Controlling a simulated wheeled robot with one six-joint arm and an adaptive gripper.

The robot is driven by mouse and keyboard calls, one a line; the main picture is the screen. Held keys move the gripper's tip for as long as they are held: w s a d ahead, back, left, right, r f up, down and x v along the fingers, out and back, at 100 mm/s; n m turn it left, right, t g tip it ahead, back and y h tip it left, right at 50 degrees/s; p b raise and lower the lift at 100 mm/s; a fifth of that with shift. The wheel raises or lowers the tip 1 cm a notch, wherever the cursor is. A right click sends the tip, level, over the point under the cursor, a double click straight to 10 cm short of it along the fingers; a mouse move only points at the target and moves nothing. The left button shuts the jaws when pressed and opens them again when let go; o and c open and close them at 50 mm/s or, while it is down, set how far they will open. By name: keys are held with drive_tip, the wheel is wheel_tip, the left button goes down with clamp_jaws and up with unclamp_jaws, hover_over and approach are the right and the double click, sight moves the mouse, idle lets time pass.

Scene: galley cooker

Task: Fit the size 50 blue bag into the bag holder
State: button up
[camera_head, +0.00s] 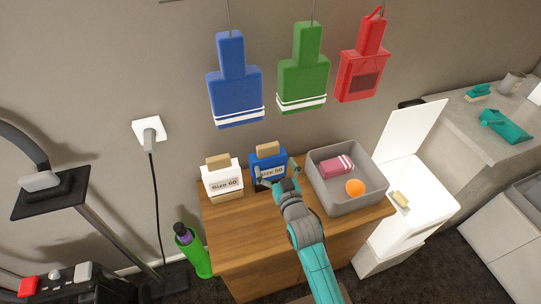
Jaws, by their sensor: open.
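A blue bag (268,162) with a tan block at its top and a "Size" label stands on the wooden cabinet; its number is hard to read. A white bag (221,170) of similar form, also labelled "Size", stands to its left. My gripper (278,181) is open in front of the blue bag and hides part of its lower right side. I cannot tell whether the fingers touch it. No part is clearly marked as the bag holder; a white bin (425,208) with its lid raised stands at the right, with a small tan block inside.
A grey tray (345,203) on the cabinet (235,244) holds a pink striped item (336,167) and an orange ball (355,187). A green bottle (194,252) stands left of the cabinet, near a plug and cord (149,134).

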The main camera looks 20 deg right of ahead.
drive_tip(key=shift+s, duration=1.9)
drive_tip(key=s+f+g, duration=0.1)
drive_tip(key=s+f, duration=0.2)
drive_tip(key=s, duration=0.9)
drive_tip(key=s+f+g, duration=0.1)
drive_tip(key=s+f, duration=0.2)
drive_tip(key=s, duration=0.8)
drive_tip(key=s+r, duration=0.3)
drive_tip(key=s, duration=0.7)
drive_tip(key=s+r+g, duration=0.1)
drive_tip(key=s+r, duration=0.3)
drive_tip(key=s, duration=0.6)
drive_tip(key=shift+s+r, duration=0.2)
drive_tip(key=shift+s, duration=0.1)
drive_tip(key=shift+d, duration=0.1)
